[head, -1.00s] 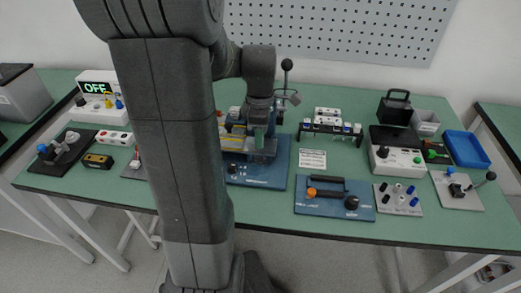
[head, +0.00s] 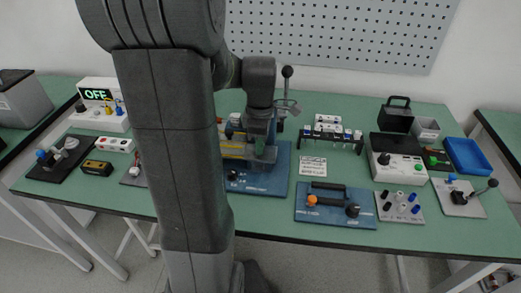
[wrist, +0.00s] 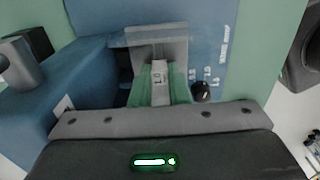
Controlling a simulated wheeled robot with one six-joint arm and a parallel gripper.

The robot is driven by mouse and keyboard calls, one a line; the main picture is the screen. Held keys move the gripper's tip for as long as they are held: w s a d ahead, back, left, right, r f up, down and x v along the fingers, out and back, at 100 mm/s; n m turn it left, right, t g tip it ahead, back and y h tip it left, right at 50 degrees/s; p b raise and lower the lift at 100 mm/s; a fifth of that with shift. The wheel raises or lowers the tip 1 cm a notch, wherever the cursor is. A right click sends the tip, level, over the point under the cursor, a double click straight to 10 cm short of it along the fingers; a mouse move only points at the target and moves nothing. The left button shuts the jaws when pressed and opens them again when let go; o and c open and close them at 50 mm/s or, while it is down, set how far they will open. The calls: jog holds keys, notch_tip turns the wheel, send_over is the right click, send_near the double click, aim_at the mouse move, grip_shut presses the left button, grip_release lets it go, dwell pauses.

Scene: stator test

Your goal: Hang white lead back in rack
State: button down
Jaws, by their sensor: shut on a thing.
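My gripper (head: 262,150) is over the blue test fixture (head: 270,182) left of the table's middle. In the wrist view its green fingers (wrist: 159,88) are shut on a pale, light-grey piece (wrist: 160,72) with a small black mark. I cannot tell for sure that this piece is the white lead. Its lower part is hidden by the fingers and gripper body. The dark rack (head: 332,139) stands right of the fixture, with several leads in it, their ends pale and blue. No free white lead can be made out elsewhere.
An upright lever with a black ball knob (head: 287,72) stands just behind the gripper. A blue panel with a black handle (head: 335,206) lies in front.

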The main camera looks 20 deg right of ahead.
jog(key=shift+r+p, duration=2.35)
jog(key=shift+r, duration=0.55)
